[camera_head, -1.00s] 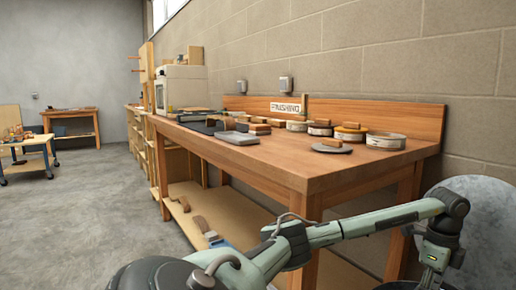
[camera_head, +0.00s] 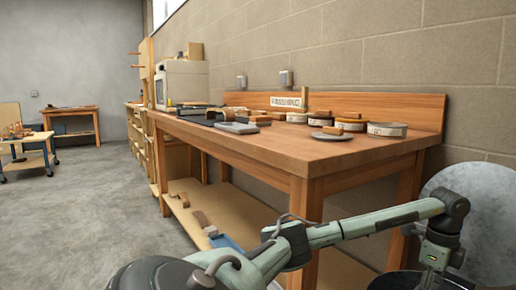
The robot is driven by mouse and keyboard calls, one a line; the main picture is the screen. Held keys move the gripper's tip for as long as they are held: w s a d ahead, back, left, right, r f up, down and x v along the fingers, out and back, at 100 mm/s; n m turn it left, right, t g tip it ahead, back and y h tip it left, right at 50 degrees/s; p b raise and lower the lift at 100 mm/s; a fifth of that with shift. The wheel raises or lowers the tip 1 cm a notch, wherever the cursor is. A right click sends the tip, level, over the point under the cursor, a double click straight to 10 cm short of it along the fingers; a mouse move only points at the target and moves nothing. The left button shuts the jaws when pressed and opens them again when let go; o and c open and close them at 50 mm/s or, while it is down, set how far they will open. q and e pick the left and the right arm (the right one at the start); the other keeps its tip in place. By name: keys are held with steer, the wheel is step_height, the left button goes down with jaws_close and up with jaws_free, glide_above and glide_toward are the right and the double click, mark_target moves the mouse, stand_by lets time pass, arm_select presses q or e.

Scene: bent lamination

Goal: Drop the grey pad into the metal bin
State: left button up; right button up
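A flat grey round pad (camera_head: 331,136) with a small brown block at its rim lies on the wooden bench near the front. A grey rectangular slab (camera_head: 237,127) lies farther back; I cannot tell which is the task's grey pad. A dark round rim (camera_head: 388,281) at the bottom right, cut by the picture edge, may be the metal bin. My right arm reaches to the right below the bench top, with its wrist pointing down over that rim. Its fingers are not visible, nor is anything they may hold. My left gripper is out of view.
The wooden bench (camera_head: 290,153) runs along the block wall. Several round tins (camera_head: 387,130) and blocks stand along its back. Its lower shelf (camera_head: 222,213) holds small items. A large grey disc (camera_head: 477,215) stands behind my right wrist.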

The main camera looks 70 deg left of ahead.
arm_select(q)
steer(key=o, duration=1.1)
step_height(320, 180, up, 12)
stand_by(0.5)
